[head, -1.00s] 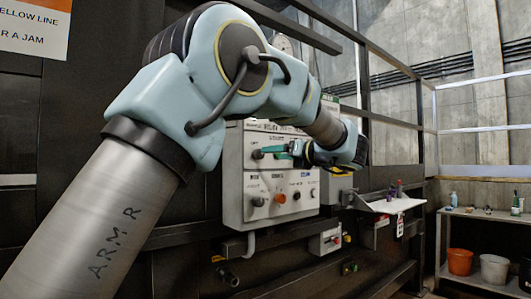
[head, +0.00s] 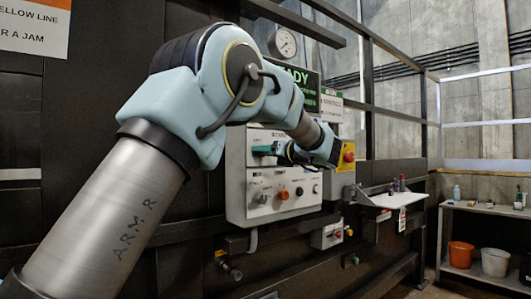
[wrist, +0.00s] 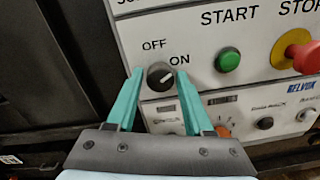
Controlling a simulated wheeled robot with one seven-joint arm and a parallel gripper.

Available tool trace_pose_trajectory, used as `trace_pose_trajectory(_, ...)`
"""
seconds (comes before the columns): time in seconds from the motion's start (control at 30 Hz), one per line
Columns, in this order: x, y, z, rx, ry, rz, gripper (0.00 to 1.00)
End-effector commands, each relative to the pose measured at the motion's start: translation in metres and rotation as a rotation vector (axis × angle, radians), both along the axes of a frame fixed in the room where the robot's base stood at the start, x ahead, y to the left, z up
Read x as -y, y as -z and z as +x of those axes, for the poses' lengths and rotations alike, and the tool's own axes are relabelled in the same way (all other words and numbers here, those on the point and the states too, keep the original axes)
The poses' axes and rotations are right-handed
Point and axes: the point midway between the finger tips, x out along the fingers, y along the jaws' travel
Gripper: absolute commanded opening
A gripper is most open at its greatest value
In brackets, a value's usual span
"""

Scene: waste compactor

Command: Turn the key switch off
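The key switch (wrist: 160,76) is a round dark knob on the pale control panel (wrist: 195,55), with OFF printed at its upper left and ON to its right. A pale mark shows on its face, but I cannot tell clearly which label it points to. My gripper (wrist: 159,73) is open, its two teal fingers on either side of the knob, tips level with it. I cannot tell whether they touch it. In the head view my gripper (head: 265,150) is at the panel's upper left, and the switch is hidden there.
Right of the switch are a green START button (wrist: 228,60) and a red STOP button (wrist: 298,52). Several knobs, including an orange one (head: 283,195), sit below. A yellow box with a red button (head: 348,156) and a small shelf (head: 390,200) are to the right.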

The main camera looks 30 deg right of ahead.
Motion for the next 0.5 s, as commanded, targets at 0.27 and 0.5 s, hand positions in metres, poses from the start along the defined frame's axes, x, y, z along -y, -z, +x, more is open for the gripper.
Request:
trace_pose_trajectory(0.27, -0.0001, 0.0, -0.0001, 0.0, 0.0, 0.0, 0.19)
trace_pose_trajectory(0.5, 0.0, 0.0, -0.0002, 0.0, 0.0, 0.0, 0.0)
